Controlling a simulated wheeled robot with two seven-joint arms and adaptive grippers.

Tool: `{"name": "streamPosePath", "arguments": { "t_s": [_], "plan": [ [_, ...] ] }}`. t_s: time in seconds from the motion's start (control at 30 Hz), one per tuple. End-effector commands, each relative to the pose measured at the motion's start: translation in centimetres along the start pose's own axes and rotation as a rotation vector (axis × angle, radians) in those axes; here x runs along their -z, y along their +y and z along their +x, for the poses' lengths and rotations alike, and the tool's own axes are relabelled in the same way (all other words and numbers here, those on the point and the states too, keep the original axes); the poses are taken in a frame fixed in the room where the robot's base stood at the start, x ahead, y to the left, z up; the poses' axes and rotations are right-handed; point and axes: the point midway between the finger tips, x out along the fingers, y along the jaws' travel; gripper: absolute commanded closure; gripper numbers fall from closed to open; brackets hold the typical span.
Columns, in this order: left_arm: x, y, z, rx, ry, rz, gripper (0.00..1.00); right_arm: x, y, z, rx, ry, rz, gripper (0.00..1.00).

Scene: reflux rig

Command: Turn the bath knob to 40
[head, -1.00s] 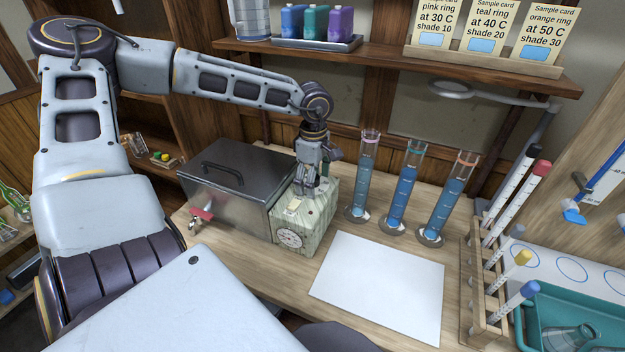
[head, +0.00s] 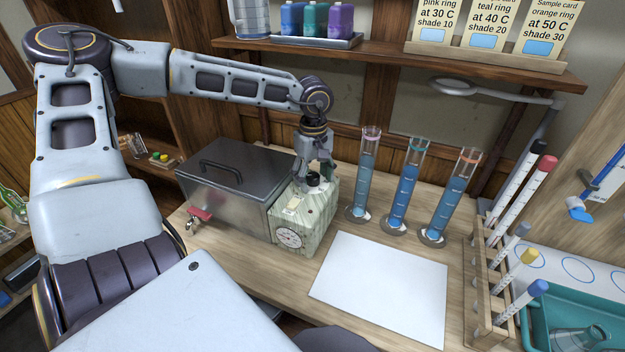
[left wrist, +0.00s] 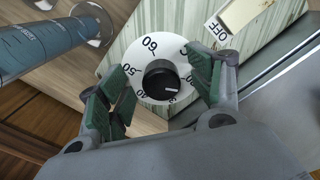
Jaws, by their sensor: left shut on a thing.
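The bath knob (left wrist: 160,80) is black with a white mark, on a white dial (left wrist: 150,47) with numbers including 60, 50 and 40. The mark points right in the left wrist view, away from the 40. In the head view the knob (head: 313,180) tops a pale green-streaked box (head: 305,218) with a round gauge (head: 289,237) on its front. My left gripper (left wrist: 164,88) is shut on the knob, one green-padded finger on each side; in the head view it comes down from above (head: 314,176). The fingers hide part of the dial. My right gripper is out of view.
A lidded metal bath (head: 235,185) stands left of the box. Several cylinders of blue liquid (head: 402,195) stand to the right, close to my gripper. A white sheet (head: 380,288) lies in front. A wooden rack (head: 483,300) is at the right, and a shelf (head: 390,62) crosses above.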

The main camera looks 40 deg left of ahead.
Motion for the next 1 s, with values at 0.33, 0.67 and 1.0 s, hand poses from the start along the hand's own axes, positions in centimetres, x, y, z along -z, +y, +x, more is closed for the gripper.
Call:
{"name": "streamPosePath", "arguments": {
  "t_s": [0.33,0.67,1.0],
  "plan": [
    [-0.09,-0.81,1.06,0.027,-0.007,0.196,0.57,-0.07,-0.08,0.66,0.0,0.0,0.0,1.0],
    [-0.25,-0.93,1.05,0.03,-0.015,0.338,0.54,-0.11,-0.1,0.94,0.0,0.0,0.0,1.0],
    [-0.29,-0.96,1.03,0.031,-0.017,0.342,0.21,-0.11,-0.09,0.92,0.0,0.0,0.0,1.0]
  ]
}}
